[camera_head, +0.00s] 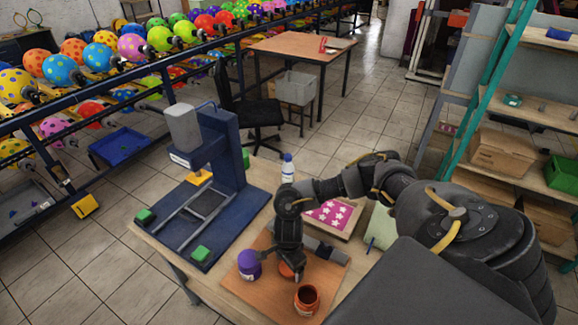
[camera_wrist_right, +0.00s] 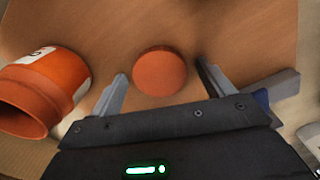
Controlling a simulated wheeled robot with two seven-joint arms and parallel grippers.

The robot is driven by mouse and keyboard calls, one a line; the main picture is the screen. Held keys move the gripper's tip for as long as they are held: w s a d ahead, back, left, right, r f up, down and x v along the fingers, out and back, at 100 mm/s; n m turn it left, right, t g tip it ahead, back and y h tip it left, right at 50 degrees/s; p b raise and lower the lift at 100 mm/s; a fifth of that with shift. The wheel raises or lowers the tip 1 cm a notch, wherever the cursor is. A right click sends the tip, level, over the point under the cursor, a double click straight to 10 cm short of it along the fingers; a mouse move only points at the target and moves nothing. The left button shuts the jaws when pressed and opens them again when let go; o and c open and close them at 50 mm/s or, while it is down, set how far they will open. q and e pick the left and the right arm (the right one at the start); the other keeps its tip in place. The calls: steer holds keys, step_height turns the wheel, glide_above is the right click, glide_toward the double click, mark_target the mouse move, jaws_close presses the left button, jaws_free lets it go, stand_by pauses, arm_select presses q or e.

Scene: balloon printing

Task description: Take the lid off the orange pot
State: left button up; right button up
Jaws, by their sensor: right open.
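The orange pot (camera_head: 307,299) stands upright and uncovered on the brown board near the table's front edge, its dark inside showing. In the right wrist view the pot (camera_wrist_right: 45,88) is at the left with its open mouth facing the camera. The round orange lid (camera_head: 286,270) is apart from the pot, to its left and behind it; in the wrist view the lid (camera_wrist_right: 160,71) appears to lie flat on the board. My right gripper (camera_head: 287,263) is open over the lid, with a finger on either side and gaps between. My left gripper is not in view.
A purple pot (camera_head: 249,265) stands left of the lid on the brown board (camera_head: 240,287). A blue printing press (camera_head: 215,205) stands at the left of the table. A bottle (camera_head: 287,168) and a pink star-patterned sheet (camera_head: 331,213) are farther back.

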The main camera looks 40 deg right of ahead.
steer(key=shift+r, duration=0.1)
steer(key=shift+r, duration=0.25)
step_height(320, 180, up, 12)
steer(key=shift+f, duration=0.2)
steer(key=shift+f, duration=0.1)
